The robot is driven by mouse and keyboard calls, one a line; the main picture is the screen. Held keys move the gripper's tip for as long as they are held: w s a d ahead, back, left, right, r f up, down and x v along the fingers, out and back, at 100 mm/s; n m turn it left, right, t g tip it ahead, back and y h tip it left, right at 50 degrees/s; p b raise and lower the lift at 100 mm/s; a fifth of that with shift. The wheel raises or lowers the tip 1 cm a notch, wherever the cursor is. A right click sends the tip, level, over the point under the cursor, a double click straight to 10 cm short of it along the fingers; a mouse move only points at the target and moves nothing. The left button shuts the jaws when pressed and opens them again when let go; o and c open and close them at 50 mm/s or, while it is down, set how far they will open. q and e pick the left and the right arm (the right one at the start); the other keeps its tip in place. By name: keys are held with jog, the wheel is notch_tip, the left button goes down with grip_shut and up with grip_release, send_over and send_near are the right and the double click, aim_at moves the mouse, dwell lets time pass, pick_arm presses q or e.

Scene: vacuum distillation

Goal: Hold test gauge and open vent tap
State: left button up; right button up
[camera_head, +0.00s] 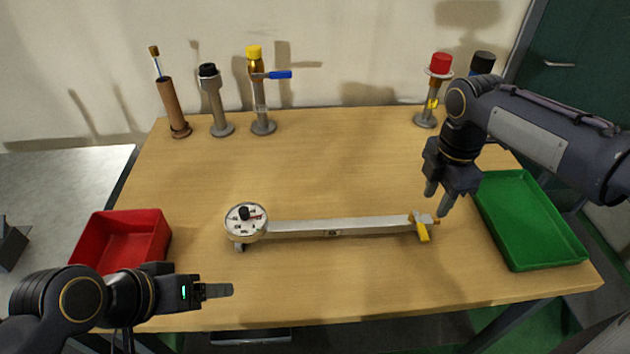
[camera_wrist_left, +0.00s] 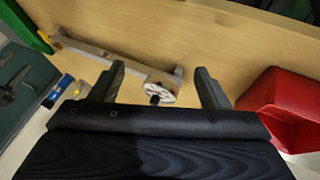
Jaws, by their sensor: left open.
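The test gauge has a round white dial with a black knob (camera_head: 246,220) at the left end of a long grey bar (camera_head: 340,228), lying on the table. The dial also shows between my left fingers in the left wrist view (camera_wrist_left: 160,94). A yellow vent tap (camera_head: 423,231) is at the bar's right end. My left gripper (camera_head: 218,290) is open and empty, in front of the dial and apart from it; it also shows in the left wrist view (camera_wrist_left: 160,74). My right gripper (camera_head: 438,200) has its fingers apart, pointing down close to the tap. Whether it touches anything is unclear.
A red tray (camera_head: 122,240) is at the left and a green tray (camera_head: 528,220) at the right. At the back stand a brown tube (camera_head: 172,108), a black-capped post (camera_head: 214,100), a yellow-topped post with blue handle (camera_head: 257,90) and a red-capped post (camera_head: 439,65).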

pick_arm(q)
jog(key=shift+o, duration=2.3)
jog(key=shift+w+a+r+m, duration=0.1)
jog(key=shift+w+r+m, duration=0.05)
jog(key=shift+w+m, duration=0.2)
jog(key=shift+o, duration=0.7)
jog(key=w+m, duration=0.1)
jog(key=m, duration=0.1)
jog(key=w+r+m+g, duration=0.1)
jog(key=w+m, duration=0.1)
jog(key=w+a+m, duration=0.1)
jog(key=m, duration=0.1)
jog(key=shift+w+r+g, duration=0.15)
jog(key=shift+w+g, duration=0.25)
jog(key=m+g+y, duration=0.3)
jog(key=m+g, duration=0.1)
jog(key=m, duration=1.1)
send_over(248, 224)
jog(key=a, duration=0.1)
jog(key=f, duration=0.3)
jog(key=shift+w+f, duration=0.2)
jog(key=shift+f, duration=0.05)
jog(key=shift+w+d+f+m+y, duration=0.2)
jog(key=shift+w+f+m+y, duration=0.25)
jog(key=shift+m, duration=0.2)
jog(key=shift+w+f, duration=0.1)
jog(key=shift+f, duration=3.7)
